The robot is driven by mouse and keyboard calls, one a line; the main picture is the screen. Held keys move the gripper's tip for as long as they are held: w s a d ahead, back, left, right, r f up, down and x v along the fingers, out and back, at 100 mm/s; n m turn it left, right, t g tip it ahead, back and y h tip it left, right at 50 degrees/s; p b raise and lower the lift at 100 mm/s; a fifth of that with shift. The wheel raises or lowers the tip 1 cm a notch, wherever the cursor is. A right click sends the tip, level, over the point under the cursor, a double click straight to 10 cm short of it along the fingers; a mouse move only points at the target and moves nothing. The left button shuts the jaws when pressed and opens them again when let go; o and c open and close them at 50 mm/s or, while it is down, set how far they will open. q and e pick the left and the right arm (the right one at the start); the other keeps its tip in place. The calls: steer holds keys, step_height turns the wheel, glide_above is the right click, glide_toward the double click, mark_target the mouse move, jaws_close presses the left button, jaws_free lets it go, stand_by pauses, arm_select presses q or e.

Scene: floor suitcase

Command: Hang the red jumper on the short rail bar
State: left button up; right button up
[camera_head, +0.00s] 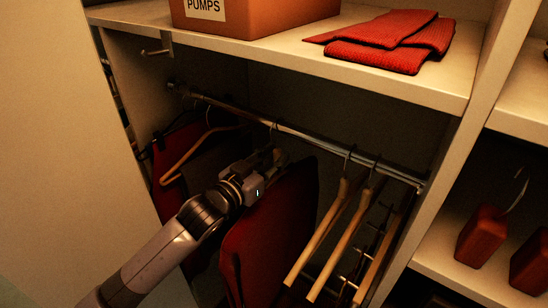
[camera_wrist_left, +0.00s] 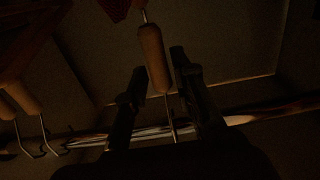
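The red jumper (camera_head: 275,225) hangs below the short rail bar (camera_head: 320,143) in the head view, on a hanger whose hook (camera_head: 274,127) reaches up to the bar. My left gripper (camera_head: 272,157) is at the neck of this hanger, just under the bar and above the jumper. In the left wrist view, the wooden hanger neck (camera_wrist_left: 153,58) and its thin metal hook stand between my two fingers, which are apart with gaps beside the hook. The bar (camera_wrist_left: 150,132) crosses behind the fingers. My right gripper is not in view.
Bare wooden hangers (camera_head: 330,235) hang at the bar's right end. Another wooden hanger (camera_head: 190,155) and a dark red garment hang at the left. Above are a shelf (camera_head: 290,52), a box marked PUMPS (camera_head: 255,15) and folded red knitwear (camera_head: 385,40).

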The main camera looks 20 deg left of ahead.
arm_select(q)
steer(key=shift+o, duration=1.4)
steer(key=shift+f, duration=0.25)
steer(key=v, duration=1.2)
steer(key=shift+r, duration=0.25)
